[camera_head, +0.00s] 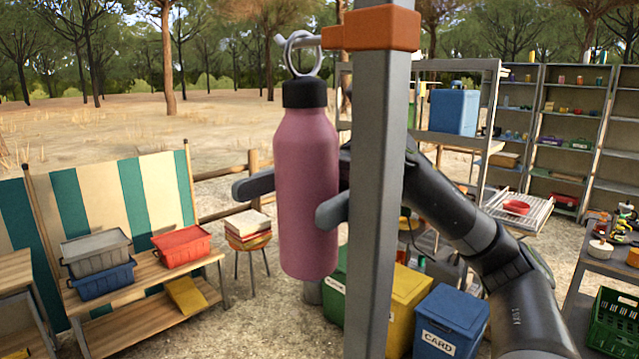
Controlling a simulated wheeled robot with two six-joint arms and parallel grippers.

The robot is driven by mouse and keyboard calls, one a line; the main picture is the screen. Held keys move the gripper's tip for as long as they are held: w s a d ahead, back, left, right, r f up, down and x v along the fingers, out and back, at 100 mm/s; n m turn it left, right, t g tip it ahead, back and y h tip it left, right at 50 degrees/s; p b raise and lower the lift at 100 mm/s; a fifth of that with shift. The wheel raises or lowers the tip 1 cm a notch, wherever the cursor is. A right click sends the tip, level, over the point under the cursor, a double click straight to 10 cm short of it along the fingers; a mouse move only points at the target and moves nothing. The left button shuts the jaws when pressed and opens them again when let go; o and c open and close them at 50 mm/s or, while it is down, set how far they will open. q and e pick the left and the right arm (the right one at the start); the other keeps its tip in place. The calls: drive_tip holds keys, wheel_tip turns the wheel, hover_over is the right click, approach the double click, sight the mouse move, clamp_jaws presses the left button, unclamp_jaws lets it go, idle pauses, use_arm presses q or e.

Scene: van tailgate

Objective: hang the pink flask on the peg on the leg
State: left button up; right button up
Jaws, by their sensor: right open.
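The pink flask (306,190) with its black cap hangs upright beside the grey leg (378,200). The grey ring (302,55) on its cap is around the pale peg (296,41), which sticks out to the left from the orange collar (372,28) on the leg. My right gripper (292,200) is open, with one finger showing left of the flask and the other at its right side. Its arm passes behind the leg. Whether a finger touches the flask I cannot tell. My left gripper is not in view.
A wooden bench (150,272) with a red crate (181,245) stands at the left. A yellow bin (408,305) and a blue bin (450,322) stand behind the leg. Shelves (560,130) stand at the back right. The leg runs down through the middle of the view.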

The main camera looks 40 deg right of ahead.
drive_tip(key=shift+w+d+f+b, duration=0.15)
drive_tip(key=shift+d+b, duration=0.15)
drive_tip(key=shift+d, duration=0.1)
drive_tip(key=b+v, duration=0.5)
drive_tip(key=v, duration=1.1)
drive_tip(key=shift+d, duration=0.25)
